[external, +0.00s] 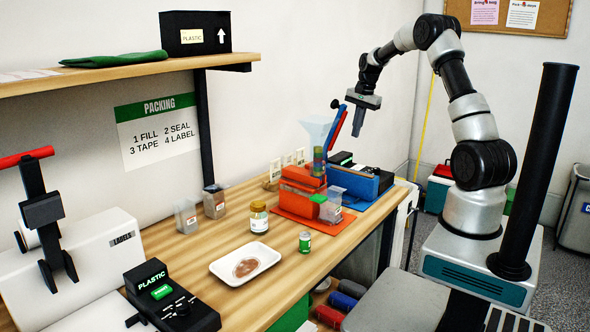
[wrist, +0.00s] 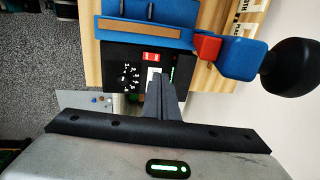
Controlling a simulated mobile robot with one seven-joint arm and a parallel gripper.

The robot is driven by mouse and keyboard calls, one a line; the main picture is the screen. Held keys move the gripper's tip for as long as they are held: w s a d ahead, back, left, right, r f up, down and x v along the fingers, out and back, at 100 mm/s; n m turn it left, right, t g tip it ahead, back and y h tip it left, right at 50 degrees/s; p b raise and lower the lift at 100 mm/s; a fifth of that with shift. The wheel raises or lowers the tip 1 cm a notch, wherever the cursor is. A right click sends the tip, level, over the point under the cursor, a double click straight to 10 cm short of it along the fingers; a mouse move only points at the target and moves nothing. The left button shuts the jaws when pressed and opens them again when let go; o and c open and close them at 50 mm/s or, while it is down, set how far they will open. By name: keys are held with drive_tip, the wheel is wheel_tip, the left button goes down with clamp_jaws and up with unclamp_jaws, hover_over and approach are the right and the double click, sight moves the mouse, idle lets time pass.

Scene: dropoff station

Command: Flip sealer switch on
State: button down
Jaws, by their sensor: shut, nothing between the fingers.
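The blue sealer (external: 368,190) stands at the far right end of the bench. In the wrist view its blue body (wrist: 150,38) is at the top, with a black control panel (wrist: 118,57) below. A small red switch (wrist: 151,57) sits on the panel beside a dial with white marks (wrist: 128,77). I cannot tell which way the switch is set. My gripper (external: 357,132) is above the sealer, pointing down. In the wrist view its fingers (wrist: 160,82) are shut and empty, appearing just below the switch. I cannot tell whether they touch the panel.
The sealer's raised blue arm with a black knob (wrist: 290,67) is at the right in the wrist view. An orange block (external: 303,180), clear containers (external: 331,207), jars (external: 258,217) and a white tray (external: 245,262) stand along the bench. A wall is close behind.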

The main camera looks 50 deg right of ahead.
drive_tip(key=shift+f, duration=0.1)
drive_tip(key=f, duration=0.4)
drive_tip(key=w+f, duration=0.1)
drive_tip(key=f, duration=0.4)
drive_tip(key=w+f, duration=0.1)
drive_tip(key=f, duration=0.3)
drive_tip(key=shift+w+f+p, duration=0.2)
drive_tip(key=shift+p, duration=0.1)
drive_tip(key=shift+f, duration=0.1)
drive_tip(key=shift+w+f+b, duration=0.3)
drive_tip(key=shift+f+b, duration=0.15)
drive_tip(key=shift+s, duration=0.2)
